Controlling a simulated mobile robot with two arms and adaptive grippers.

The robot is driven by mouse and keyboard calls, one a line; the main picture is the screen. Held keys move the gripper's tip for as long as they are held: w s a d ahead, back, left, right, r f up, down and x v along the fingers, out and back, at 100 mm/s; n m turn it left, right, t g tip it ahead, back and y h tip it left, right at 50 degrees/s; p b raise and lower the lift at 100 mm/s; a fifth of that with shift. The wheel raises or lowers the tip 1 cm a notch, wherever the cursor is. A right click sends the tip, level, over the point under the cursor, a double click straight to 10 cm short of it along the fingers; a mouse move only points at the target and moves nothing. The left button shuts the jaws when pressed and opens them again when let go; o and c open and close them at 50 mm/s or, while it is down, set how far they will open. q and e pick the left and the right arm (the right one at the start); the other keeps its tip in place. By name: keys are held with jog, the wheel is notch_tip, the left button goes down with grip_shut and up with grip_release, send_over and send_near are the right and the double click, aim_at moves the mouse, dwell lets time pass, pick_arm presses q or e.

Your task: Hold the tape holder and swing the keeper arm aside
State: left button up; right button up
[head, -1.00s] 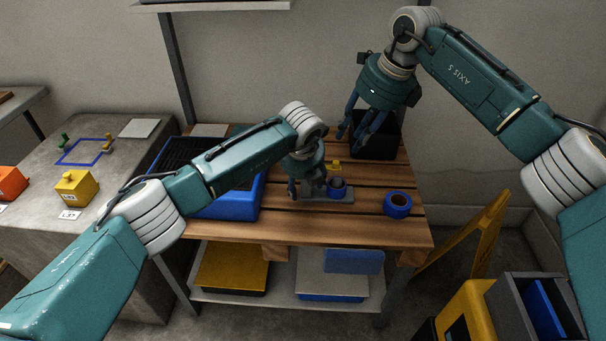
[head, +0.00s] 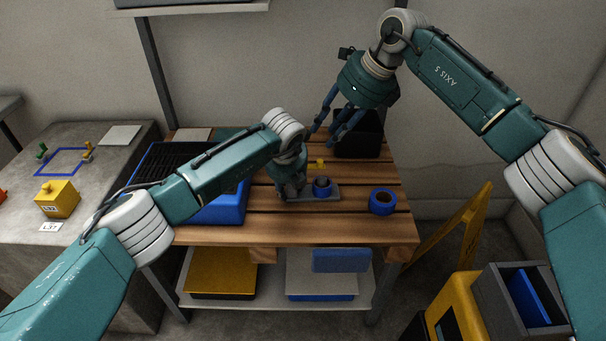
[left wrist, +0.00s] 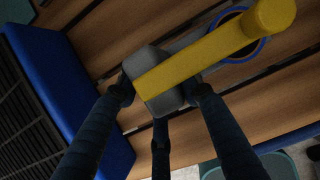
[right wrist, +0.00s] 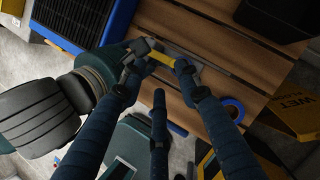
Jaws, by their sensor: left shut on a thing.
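The grey tape holder (head: 330,193) lies on the slatted bench with a blue tape roll (head: 322,187) on it. My left gripper (head: 291,193) is shut on the holder's grey block (left wrist: 157,90). The yellow keeper arm (left wrist: 205,55) runs from that block across the blue roll, its round knob (left wrist: 275,14) above the roll; the knob also shows in the head view (head: 320,162). My right gripper (head: 322,135) is open and empty, above and behind the holder. In the right wrist view the keeper arm (right wrist: 160,57) appears between its fingertips, apparently apart from them.
A loose blue tape roll (head: 383,201) lies right of the holder. A black bin (head: 360,140) stands at the back right, near my right gripper. A blue tray with a black rack (head: 228,209) is at the left. The bench's front strip is clear.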

notch_tip(320, 180, up, 7)
jog(key=w+a+m+t+y, duration=0.1)
jog(key=w+a+t+y, duration=0.15)
jog(key=y, duration=0.45)
jog(key=m+t+h, duration=0.4)
jog(key=m+t, duration=0.7)
jog(key=m, duration=1.2)
send_near(322, 165)
jog(key=x, duration=1.1)
jog(key=shift+s, duration=0.1)
jog(key=shift+n, duration=0.3)
grip_shut()
